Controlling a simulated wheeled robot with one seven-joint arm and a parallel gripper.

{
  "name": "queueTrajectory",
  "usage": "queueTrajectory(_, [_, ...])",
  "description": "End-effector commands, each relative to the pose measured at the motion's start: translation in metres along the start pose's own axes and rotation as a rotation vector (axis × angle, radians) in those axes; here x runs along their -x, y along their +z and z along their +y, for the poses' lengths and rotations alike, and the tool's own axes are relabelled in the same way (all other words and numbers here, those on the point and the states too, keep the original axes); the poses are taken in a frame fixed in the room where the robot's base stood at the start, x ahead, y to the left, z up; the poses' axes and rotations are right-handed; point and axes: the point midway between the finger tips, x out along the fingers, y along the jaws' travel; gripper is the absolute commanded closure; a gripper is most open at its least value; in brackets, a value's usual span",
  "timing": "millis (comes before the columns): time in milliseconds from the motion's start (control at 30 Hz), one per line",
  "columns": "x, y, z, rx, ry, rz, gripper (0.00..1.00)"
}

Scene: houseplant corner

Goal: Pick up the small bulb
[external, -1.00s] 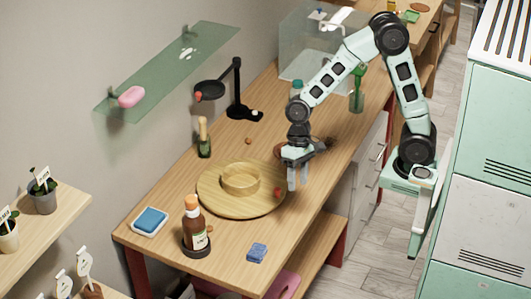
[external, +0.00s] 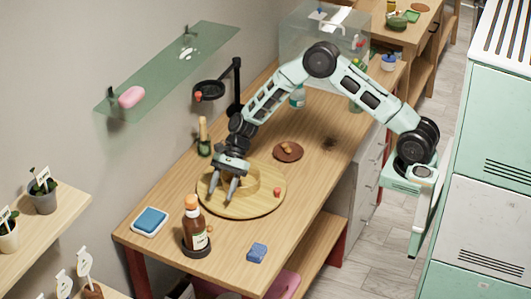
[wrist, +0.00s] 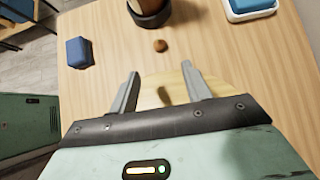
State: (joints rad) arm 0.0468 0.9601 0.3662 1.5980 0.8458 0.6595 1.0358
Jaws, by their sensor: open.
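A small brown bulb (external: 210,229) lies on the table beside the dark base of the brown bottle (external: 194,232). In the wrist view the bulb (wrist: 160,45) sits beyond my fingertips, roughly in line with the gap between them. My gripper (external: 221,199) is open and empty, pointing down over the left part of the round wooden tray (external: 262,207). It also shows in the wrist view (wrist: 160,72). More small brown bulbs (external: 288,148) lie on a dark red-brown saucer (external: 279,156) farther back.
A blue sponge (external: 257,253) lies at the front right, and a white dish with a blue pad (external: 150,220) at the left edge. A small red object (external: 277,192) is on the tray. A green bottle (external: 204,146) and black lamp (external: 209,89) stand near my arm.

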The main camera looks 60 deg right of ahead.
Motion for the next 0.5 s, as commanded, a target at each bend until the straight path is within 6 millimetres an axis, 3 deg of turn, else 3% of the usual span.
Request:
queueTrajectory(200, [-0.04, 0.001, 0.001, 0.0, 0.002, 0.0, 0.52])
queueTrajectory(500, [-0.063, 0.001, 0.001, 0.002, 0.002, 0.001, 0.52])
